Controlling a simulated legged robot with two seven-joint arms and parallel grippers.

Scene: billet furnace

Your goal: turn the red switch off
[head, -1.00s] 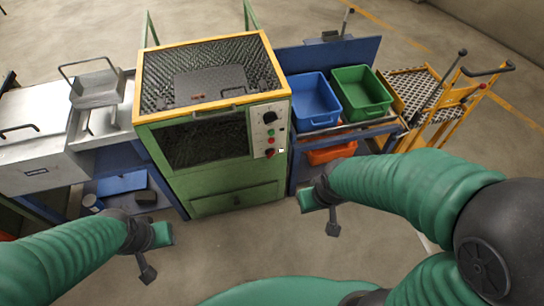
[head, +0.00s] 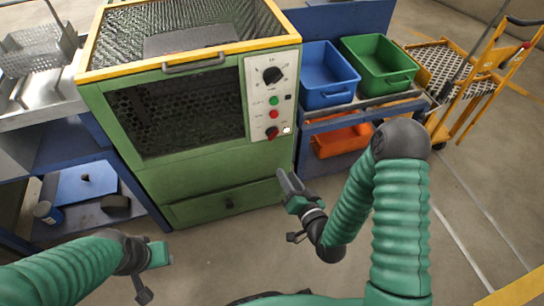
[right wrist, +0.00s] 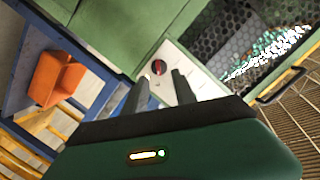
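The red switch (head: 271,133) is a small red rotary knob low on the white control panel (head: 258,92) of the green furnace. It also shows in the right wrist view (right wrist: 158,67), on a pale plate between the two fingers. My right gripper (head: 283,180) is in front of the furnace, below the panel in the picture, with its fingers pointing up toward it. In the right wrist view its dark fingers (right wrist: 160,77) are apart with nothing between them, and no contact with the switch shows. My left gripper (head: 150,275) is low at the left; its finger opening is unclear.
Above the switch are a red button (head: 274,114), a green button (head: 274,101) and a black dial (head: 272,75). A furnace handle (head: 194,63) juts out at the front. Blue (head: 328,75), green (head: 378,66) and orange (head: 341,138) bins stand right. Floor before the furnace is clear.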

